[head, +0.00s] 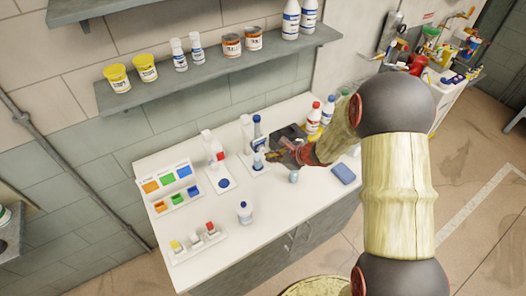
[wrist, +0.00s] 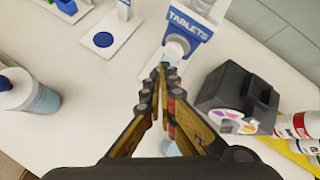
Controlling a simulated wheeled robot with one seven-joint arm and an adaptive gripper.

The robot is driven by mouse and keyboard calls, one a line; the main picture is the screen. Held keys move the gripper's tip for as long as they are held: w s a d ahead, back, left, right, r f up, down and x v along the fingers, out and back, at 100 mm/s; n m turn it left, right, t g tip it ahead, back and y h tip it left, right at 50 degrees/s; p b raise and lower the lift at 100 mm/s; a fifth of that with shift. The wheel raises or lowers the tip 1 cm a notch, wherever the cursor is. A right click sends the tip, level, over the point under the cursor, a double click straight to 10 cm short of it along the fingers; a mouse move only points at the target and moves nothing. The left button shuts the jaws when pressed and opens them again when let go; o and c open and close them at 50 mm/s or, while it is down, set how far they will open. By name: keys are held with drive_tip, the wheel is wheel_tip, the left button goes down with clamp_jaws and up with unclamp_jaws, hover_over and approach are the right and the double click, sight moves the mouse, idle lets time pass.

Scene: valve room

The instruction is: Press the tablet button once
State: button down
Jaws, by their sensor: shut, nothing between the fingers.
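The tablet dispenser (wrist: 190,22) is white with a blue "TABLETS" label and stands at the top middle of the wrist view. In the head view the dispenser (head: 258,143) stands toward the back of the white counter. A pale rounded part (wrist: 177,45) projects from its front below the label; I cannot tell for sure whether this is the button. My gripper (wrist: 163,72) is shut and empty, its fingertips just in front of that part. I cannot tell whether they touch. In the head view my gripper (head: 273,154) is small and close to the dispenser's right side.
A dark caddy (wrist: 240,92) stands close on the right, with red and yellow bottles (head: 321,117) beyond it. Another dispenser (head: 211,148) with a blue disc stands left. A blue-capped bottle (head: 245,214) and blue sponge (head: 342,173) are nearer the front. A shelf (head: 220,70) hangs above.

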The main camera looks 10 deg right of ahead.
drive_tip(key=shift+w, duration=0.1)
idle(0.3)
drive_tip(key=shift+w+a, duration=0.15)
drive_tip(key=shift+w, duration=0.15)
drive_tip(key=shift+w+a+b, duration=0.15)
drive_tip(key=shift+w+b, duration=0.15)
drive_tip(key=shift+w, duration=0.25)
idle(1.1)
drive_tip(key=shift+s, duration=0.1)
drive_tip(key=shift+s+d+b, duration=0.3)
drive_tip(key=shift+s+b, duration=0.05)
drive_tip(key=shift+s, duration=0.5)
drive_tip(key=s, duration=0.1)
drive_tip(key=s+d, duration=0.1)
drive_tip(key=s, duration=0.1)
drive_tip(key=s+b, duration=0.1)
drive_tip(key=shift+s+d, duration=0.25)
drive_tip(key=shift+s, duration=0.15)
idle(0.6)
